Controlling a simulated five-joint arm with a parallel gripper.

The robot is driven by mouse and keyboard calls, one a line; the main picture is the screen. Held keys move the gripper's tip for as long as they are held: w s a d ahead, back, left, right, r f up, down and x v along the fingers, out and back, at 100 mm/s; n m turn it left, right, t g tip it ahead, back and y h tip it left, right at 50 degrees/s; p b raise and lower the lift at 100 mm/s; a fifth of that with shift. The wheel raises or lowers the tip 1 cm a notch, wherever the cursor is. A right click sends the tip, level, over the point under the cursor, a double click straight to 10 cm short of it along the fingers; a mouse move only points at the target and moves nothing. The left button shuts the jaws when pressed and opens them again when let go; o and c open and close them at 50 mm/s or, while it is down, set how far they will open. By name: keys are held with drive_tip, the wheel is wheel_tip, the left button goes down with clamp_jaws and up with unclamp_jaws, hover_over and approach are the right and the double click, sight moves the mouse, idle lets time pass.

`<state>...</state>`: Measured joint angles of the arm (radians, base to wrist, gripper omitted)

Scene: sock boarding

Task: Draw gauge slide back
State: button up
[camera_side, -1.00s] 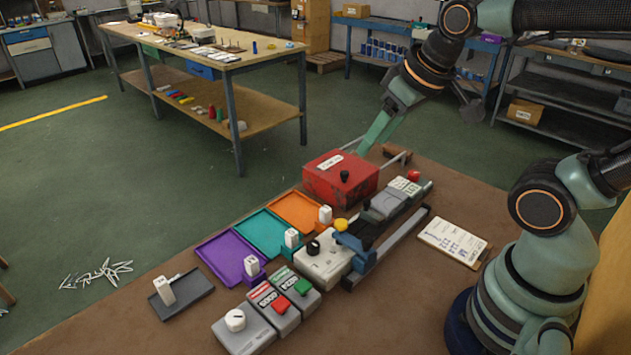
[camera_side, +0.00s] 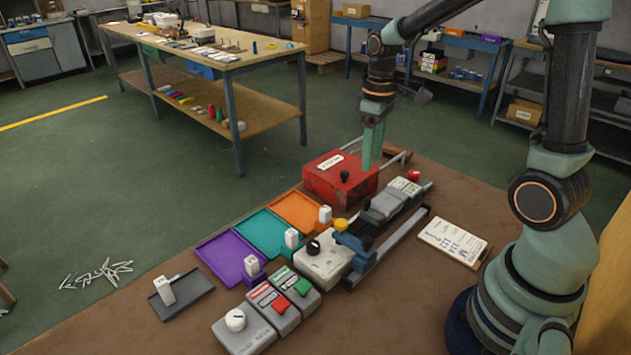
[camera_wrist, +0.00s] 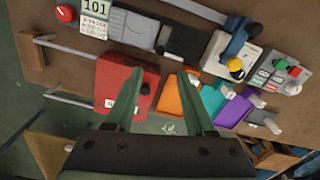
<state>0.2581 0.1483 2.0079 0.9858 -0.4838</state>
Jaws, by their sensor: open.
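The gauge slide appears to be the blue carriage (camera_side: 358,255) with a yellow knob (camera_side: 340,225), set by a grey rail (camera_side: 392,246) right of the white control box (camera_side: 322,262). In the wrist view the blue and grey rail assembly (camera_wrist: 232,38) and yellow knob (camera_wrist: 235,64) lie toward the upper right. My gripper (camera_side: 369,163) points down at the far end of the bench, by the red box (camera_side: 328,187).
Orange (camera_side: 294,210), teal (camera_side: 264,232) and purple (camera_side: 229,258) trays stand left of the control box. Grey button boxes (camera_side: 290,295) are in front. A red knob (camera_side: 413,175) and metal rods are at the far end. A clipboard (camera_side: 453,241) lies to the right.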

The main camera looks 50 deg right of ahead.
sight(367, 201)
wheel_tip(367, 201, down, 11)
drive_tip(key=shift+f, duration=0.1)
idle(0.3)
clamp_jaws()
idle(1.4)
